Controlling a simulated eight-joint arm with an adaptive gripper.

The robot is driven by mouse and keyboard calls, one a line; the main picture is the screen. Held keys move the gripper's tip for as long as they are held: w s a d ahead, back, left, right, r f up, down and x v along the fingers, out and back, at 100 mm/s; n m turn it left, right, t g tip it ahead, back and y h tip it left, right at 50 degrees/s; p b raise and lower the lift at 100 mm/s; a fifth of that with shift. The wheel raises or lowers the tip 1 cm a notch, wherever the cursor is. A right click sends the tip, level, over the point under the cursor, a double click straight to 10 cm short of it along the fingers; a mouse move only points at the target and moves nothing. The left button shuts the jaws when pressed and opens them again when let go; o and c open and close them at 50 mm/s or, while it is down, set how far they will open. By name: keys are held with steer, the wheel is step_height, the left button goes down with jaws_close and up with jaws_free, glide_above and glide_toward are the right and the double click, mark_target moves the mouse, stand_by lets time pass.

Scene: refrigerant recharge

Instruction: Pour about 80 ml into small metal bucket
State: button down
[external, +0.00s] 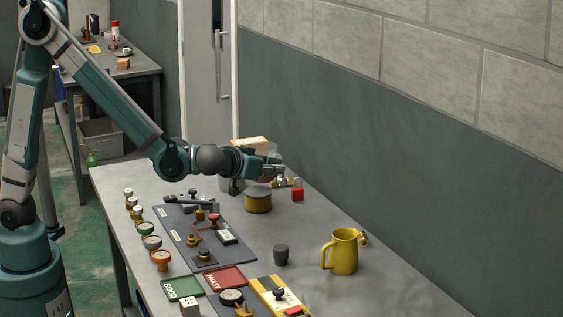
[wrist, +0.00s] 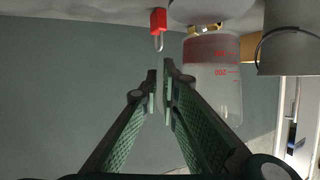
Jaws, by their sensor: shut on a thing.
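A clear graduated container (wrist: 215,85) with red markings and a pinkish band of liquid shows in the wrist view, with a brass fitting at the end nearer the table. My gripper (wrist: 160,78) is shut, its fingers beside this container and partly in front of it. The exact contact is not clear. It also shows in the external view (external: 275,168), above the far part of the table. A grey metal bucket (wrist: 290,58) with a thin wire handle stands beside the container, at the upper right of the wrist view. The bucket's inside is hidden.
A red padlock (external: 297,194) and a yellow tin (external: 258,203) are near my gripper. A dark mat (external: 227,255) bears fittings. The table's right side is mostly clear.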

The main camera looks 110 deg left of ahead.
mark_target(267, 155)
steer(key=shift+s+a, duration=0.2)
stand_by(0.3)
steer(key=s+r+n+t, duration=0.1)
steer(key=s+a+r+n+t+h+p, duration=0.1)
steer(key=r, duration=0.1)
steer(key=shift+s, duration=0.2)
steer(key=s+a+r+n+t+p, duration=0.2)
steer(key=s+r+n+t+p, duration=0.1)
steer(key=s+r+n, duration=0.2)
step_height(267, 155, up, 3)
steer(key=shift+a+f+h, duration=0.2)
steer(key=shift+a+h, duration=0.05)
steer(key=shift+h, duration=0.15)
stand_by(0.4)
steer(key=shift+s+a+r+n+t, duration=0.1)
steer(key=shift+s+a+n+t, duration=0.15)
steer(key=shift+s+n+t, duration=0.4)
steer(key=shift+s+a+r+n+t, duration=0.35)
steer(key=shift+s+r+n, duration=0.4)
steer(key=shift+n, duration=0.1)
stand_by(2.4)
